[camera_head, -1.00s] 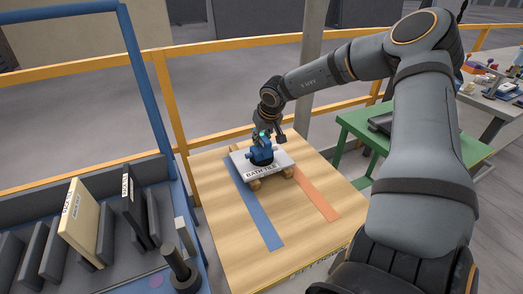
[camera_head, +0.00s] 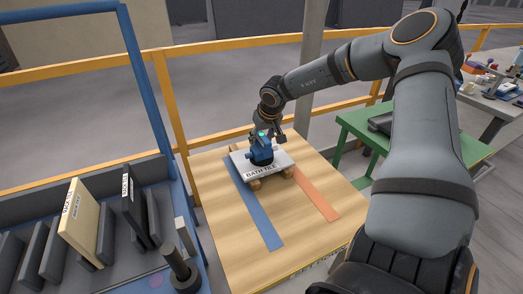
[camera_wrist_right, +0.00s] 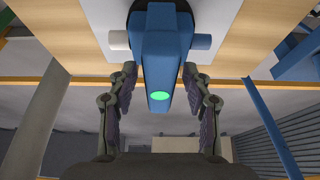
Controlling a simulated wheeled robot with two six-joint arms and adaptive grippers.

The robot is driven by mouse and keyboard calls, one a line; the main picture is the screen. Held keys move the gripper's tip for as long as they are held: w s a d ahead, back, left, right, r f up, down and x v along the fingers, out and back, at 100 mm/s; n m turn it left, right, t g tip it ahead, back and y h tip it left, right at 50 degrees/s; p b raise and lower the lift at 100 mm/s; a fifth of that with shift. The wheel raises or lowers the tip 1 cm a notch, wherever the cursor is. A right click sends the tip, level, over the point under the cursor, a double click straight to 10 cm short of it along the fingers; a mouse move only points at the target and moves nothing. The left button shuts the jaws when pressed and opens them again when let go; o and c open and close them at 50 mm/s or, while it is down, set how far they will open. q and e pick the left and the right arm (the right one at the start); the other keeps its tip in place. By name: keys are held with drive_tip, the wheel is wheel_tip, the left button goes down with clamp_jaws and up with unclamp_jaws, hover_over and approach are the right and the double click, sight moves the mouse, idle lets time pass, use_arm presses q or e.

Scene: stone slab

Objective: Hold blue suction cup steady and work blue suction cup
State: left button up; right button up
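The blue suction cup (camera_head: 262,155) stands on a pale stone slab (camera_head: 284,159) with dark lettering on its front edge. My right gripper (camera_head: 267,130) is at the suction cup's far upper side. In the right wrist view its two fingers (camera_wrist_right: 161,95) are spread on either side of the blue body, with narrow gaps visible. My left gripper is not in view.
The slab rests on wooden blocks (camera_head: 256,183) on a wooden table (camera_head: 225,225) with a blue strip (camera_head: 257,220) and an orange strip (camera_head: 318,195). A rack of upright slabs (camera_head: 82,218) stands left. A yellow railing (camera_head: 180,115) runs behind; a green table (camera_head: 350,125) is right.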

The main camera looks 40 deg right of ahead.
drive_tip(key=v, duration=0.7)
drive_tip(key=shift+s+r, duration=0.1)
drive_tip(key=shift+r, duration=0.15)
idle(0.3)
